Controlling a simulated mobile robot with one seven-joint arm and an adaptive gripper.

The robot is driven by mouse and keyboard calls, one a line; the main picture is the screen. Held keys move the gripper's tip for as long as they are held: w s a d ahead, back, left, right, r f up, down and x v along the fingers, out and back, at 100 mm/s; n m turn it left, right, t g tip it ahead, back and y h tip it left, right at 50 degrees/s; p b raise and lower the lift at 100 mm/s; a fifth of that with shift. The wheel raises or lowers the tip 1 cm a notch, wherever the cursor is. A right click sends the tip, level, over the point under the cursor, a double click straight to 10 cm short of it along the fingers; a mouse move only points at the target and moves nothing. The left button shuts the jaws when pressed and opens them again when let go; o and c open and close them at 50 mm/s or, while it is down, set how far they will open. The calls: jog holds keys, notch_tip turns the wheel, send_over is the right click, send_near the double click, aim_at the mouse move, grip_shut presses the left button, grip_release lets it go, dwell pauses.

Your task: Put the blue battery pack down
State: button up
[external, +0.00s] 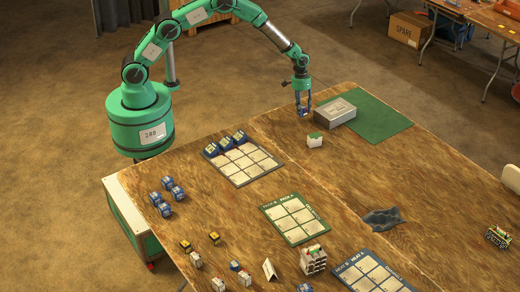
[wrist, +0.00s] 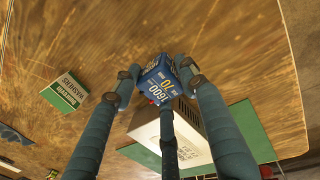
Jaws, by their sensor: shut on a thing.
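My gripper (external: 304,110) is at the far edge of the table, just left of the grey box. Three more blue packs (external: 225,143) sit in the back row of a dark-rimmed tray (external: 246,183) with pale cells. Several others (external: 167,196) stand in a group at the table's left.
The grey box (external: 335,112) stands beside my gripper, partly on a green mat (external: 383,122). A small green-and-white box (external: 315,140) is nearby. A green-rimmed tray (external: 272,211), dark cloth-like item (external: 384,218) and small rack (external: 313,260) are nearer the camera. Bare wood lies between them.

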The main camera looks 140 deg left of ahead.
jog(key=shift+f+b, duration=0.45)
jog(key=shift+f, duration=1.25)
jog(key=shift+f, duration=0.1)
jog(key=o, duration=1.4)
jog(key=shift+c, duration=0.2)
jog(key=r, duration=0.4)
jog(key=s+r+p, duration=0.1)
jog(key=r, duration=0.3)
jog(key=r+p, duration=0.1)
jog(key=r, duration=0.3)
jog(key=shift+s, duration=0.4)
